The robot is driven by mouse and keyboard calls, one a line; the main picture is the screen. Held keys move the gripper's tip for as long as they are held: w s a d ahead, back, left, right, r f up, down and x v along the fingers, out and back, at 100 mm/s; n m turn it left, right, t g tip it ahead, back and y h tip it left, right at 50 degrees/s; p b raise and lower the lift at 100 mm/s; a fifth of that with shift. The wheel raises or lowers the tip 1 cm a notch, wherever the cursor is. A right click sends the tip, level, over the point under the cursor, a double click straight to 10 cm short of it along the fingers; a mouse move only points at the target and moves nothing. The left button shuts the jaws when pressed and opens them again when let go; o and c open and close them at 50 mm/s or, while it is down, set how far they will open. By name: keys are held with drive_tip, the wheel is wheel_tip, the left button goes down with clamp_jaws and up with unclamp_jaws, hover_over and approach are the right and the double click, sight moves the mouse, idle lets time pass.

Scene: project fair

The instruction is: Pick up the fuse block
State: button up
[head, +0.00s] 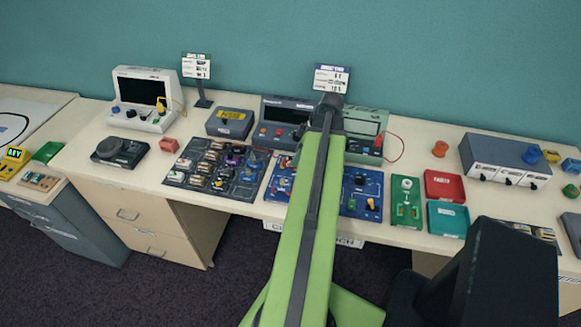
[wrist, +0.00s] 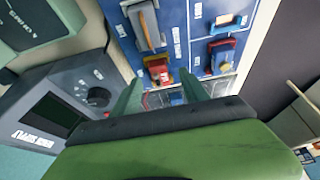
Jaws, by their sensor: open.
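My gripper (wrist: 160,80) is open in the wrist view, its two green fingers pointing at a blue board (wrist: 188,42). A small red and yellow part (wrist: 158,70) sits on the board just beyond and between the fingertips. A red and blue part (wrist: 221,55) and a blue part (wrist: 228,22) sit to its right, and a grey part with an orange lever (wrist: 145,28) is above it. I cannot tell for sure which one is the fuse block. In the head view my arm covers the middle of the blue board (head: 350,207), and my fingers are hidden.
A grey device with a dark screen (wrist: 55,110) stands close at the left of the wrist view. In the head view, a dark board with several modules (head: 215,172), a green board (head: 406,200), red tray (head: 445,186) and teal tray (head: 448,219) flank the blue board.

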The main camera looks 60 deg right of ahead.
drive_tip(key=b+x, duration=0.2)
drive_tip(key=x, duration=0.2)
drive_tip(key=shift+d, duration=0.1)
drive_tip(key=shift+r, duration=0.2)
clamp_jaws()
